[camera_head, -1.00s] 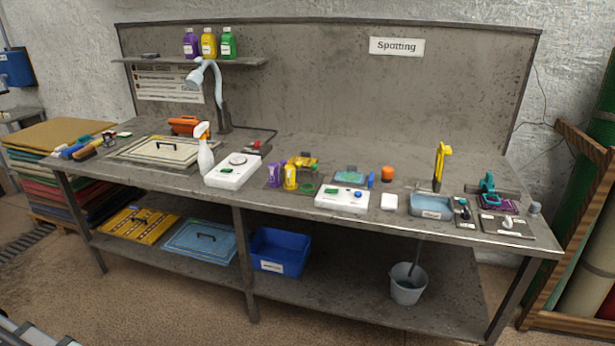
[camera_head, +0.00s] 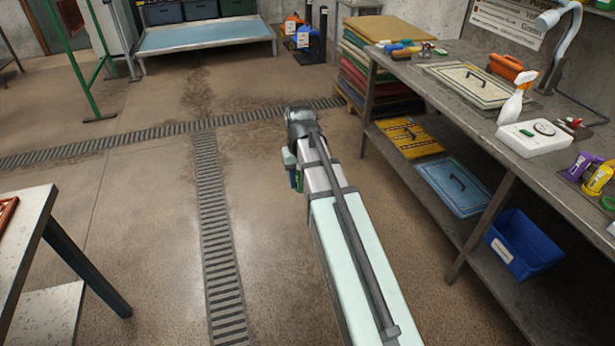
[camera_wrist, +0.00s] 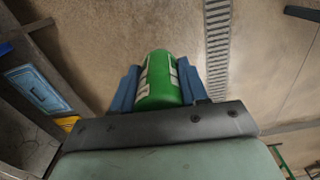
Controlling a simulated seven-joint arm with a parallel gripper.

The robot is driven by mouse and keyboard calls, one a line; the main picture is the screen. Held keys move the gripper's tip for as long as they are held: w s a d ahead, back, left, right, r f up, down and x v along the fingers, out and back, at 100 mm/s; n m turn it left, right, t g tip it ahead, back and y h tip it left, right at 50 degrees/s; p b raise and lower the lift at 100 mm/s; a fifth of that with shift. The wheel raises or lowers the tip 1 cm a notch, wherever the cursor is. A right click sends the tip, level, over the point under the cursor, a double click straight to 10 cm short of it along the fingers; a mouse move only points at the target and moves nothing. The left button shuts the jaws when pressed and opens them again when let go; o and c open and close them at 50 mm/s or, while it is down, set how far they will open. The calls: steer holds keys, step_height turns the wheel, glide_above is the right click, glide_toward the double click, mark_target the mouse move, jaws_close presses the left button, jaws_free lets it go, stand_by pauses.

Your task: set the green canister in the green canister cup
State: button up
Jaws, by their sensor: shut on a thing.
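The green canister (camera_wrist: 158,82) is between the blue fingers of my gripper (camera_wrist: 157,90), which is shut on it. It has white label patches. In the head view my gripper (camera_head: 294,178) is at the end of my arm, over the open floor left of the bench, mostly hidden by the arm; a sliver of green shows there. A green piece (camera_head: 608,203) sits at the right edge beside a yellow canister (camera_head: 598,178) and a purple canister (camera_head: 580,166) on the bench; I cannot tell whether it is the green canister cup.
The bench (camera_head: 450,95) runs along the right, with a white spray bottle (camera_head: 513,105) and a white device (camera_head: 533,137) on it. A blue bin (camera_head: 522,245) stands on its lower shelf. Another table (camera_head: 30,220) is at left. The floor between is clear.

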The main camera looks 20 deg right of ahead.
steer(key=s+d+r+m, duration=0.15)
steer(key=s+d, duration=0.25)
steer(key=d, duration=0.9)
steer(key=s+d+m, duration=0.3)
steer(key=d, duration=1)
steer(key=s+d+r+m, duration=0.1)
steer(key=s+d+m, duration=0.25)
steer(key=d, duration=0.95)
steer(key=s+d+r+m, duration=0.3)
steer(key=s+d, duration=1.2)
steer(key=d, duration=0.4)
steer(key=s+d+r+m, duration=0.2)
steer(key=s+d+m, duration=0.1)
steer(key=s+d, duration=1.35)
steer(key=w+d+r+n, duration=0.1)
steer(key=w+d+r, duration=0.1)
steer(key=d, duration=1)
steer(key=shift+w+f, duration=0.2)
steer(key=shift+f, duration=2.25)
steer(key=shift+f, duration=0.55)
steer(key=o, duration=1.2)
steer(key=shift+c, duration=0.2)
